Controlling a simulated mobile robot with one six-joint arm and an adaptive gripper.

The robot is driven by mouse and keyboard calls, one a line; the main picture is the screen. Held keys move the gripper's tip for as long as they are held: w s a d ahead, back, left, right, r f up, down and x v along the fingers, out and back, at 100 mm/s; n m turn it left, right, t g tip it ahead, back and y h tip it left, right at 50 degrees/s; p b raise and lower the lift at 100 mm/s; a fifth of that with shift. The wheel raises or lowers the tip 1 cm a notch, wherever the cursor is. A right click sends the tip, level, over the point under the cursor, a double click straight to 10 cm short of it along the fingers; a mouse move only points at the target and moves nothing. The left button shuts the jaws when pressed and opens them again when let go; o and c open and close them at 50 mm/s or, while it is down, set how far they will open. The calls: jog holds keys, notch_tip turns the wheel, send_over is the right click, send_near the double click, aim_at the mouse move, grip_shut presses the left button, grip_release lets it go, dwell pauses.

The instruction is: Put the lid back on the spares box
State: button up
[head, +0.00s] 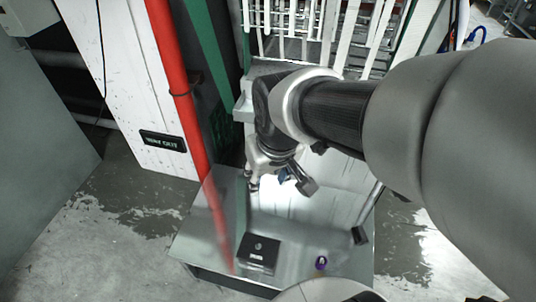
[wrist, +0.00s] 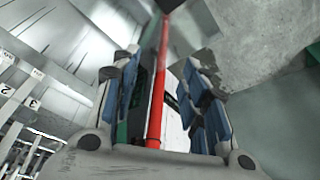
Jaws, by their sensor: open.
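A black box-like thing (head: 258,252) with a small pale round mark on top and a white label sits on the metal table near its front edge. It may be the spares box or its lid; I cannot tell which, and no separate lid is clear. My gripper (head: 280,184) is above the back part of the table, behind and apart from the black thing. In the wrist view my gripper (wrist: 163,85) has its blue-padded fingers spread with nothing held. The black thing cannot be made out in the wrist view.
The metal table (head: 205,238) has clear room around the black thing. A small purple ring-like object (head: 321,263) and a small dark block (head: 360,236) lie to its right. A red pipe (head: 176,75) rises at the left. A white rack (head: 300,45) stands behind.

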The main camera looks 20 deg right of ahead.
jog(key=s+r+t, duration=0.1)
jog(key=s+r, duration=0.3)
jog(key=s, duration=0.7)
jog(key=shift+s, duration=0.15)
dwell(0.7)
